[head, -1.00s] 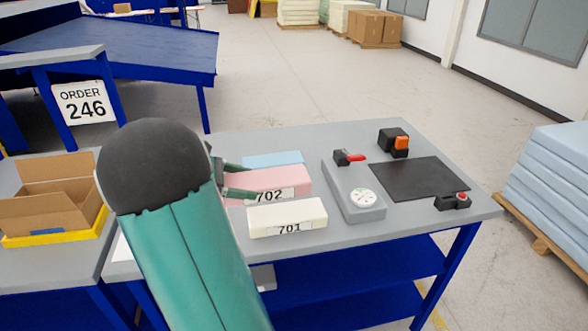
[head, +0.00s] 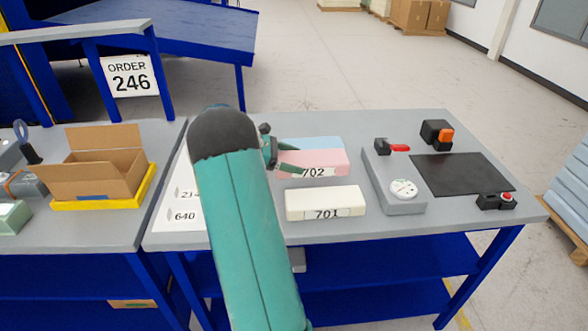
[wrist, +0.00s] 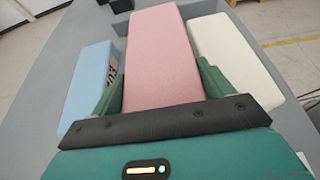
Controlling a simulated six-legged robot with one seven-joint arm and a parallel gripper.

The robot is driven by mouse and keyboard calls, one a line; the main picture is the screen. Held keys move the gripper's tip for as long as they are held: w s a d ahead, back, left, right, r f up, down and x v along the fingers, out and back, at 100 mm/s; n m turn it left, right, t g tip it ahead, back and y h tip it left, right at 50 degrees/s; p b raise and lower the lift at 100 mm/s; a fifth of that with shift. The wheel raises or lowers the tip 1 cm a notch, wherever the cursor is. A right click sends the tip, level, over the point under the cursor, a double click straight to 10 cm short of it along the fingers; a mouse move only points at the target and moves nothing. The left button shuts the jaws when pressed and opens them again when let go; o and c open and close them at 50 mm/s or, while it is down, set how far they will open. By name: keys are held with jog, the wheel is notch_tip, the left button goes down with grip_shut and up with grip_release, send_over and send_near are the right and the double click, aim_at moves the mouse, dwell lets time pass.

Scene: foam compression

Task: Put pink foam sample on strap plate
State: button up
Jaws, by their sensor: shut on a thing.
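The pink foam sample (head: 322,157), labelled 702, is a long block between a blue and a cream block on the grey table. My gripper (head: 283,158) is shut on its left end. In the wrist view the two green fingers (wrist: 160,88) press on both sides of the pink block (wrist: 162,45), which points away from me. I cannot tell whether it is lifted off the table. A flat black plate (head: 460,174), probably the strap plate, lies at the right of the table, empty.
The cream block (head: 325,200), labelled 701, is in front and the blue block (head: 318,143) behind. A grey dial device (head: 392,195) with a red lever stands between the blocks and the plate.

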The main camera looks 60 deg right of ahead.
jog(key=shift+w+d+f, duration=0.15)
jog(key=shift+d+f, duration=0.75)
jog(key=shift+f, duration=0.25)
jog(key=shift+d+f, duration=0.1)
jog(key=shift+f, duration=1.45)
jog(key=shift+f, duration=0.15)
jog(key=o, duration=0.9)
